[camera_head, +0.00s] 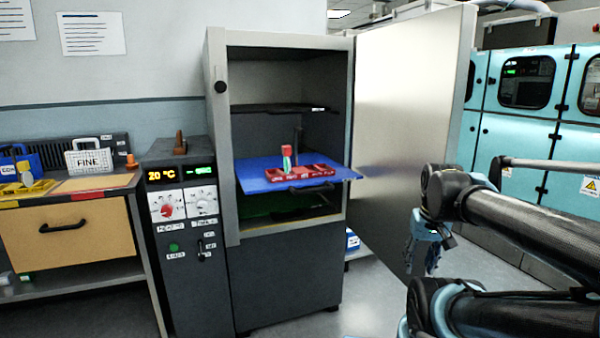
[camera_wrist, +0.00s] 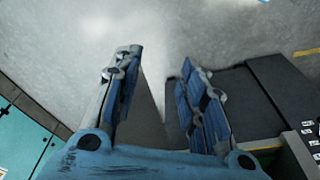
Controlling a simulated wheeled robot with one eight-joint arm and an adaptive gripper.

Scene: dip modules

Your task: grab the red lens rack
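The red lens rack (camera_head: 300,173) lies on a blue shelf (camera_head: 258,184) that sticks out of the open grey cabinet. A red and pale upright piece with some green stands at its left part. I cannot make out what sits in its slots. My gripper (camera_head: 428,256) hangs to the right of the cabinet, in front of its open door and well apart from the rack. In the wrist view my gripper (camera_wrist: 161,62) has its two blue-padded fingers spread with nothing between them; it faces the bare floor. The rack is not seen there.
The cabinet door (camera_head: 405,120) stands wide open to the right. A dark shelf (camera_head: 270,108) is above the rack. A control unit (camera_head: 183,205) reading 20 °C stands left of the cabinet, beside a wooden-drawer bench (camera_head: 75,235). Floor in front (camera_head: 365,310) is clear.

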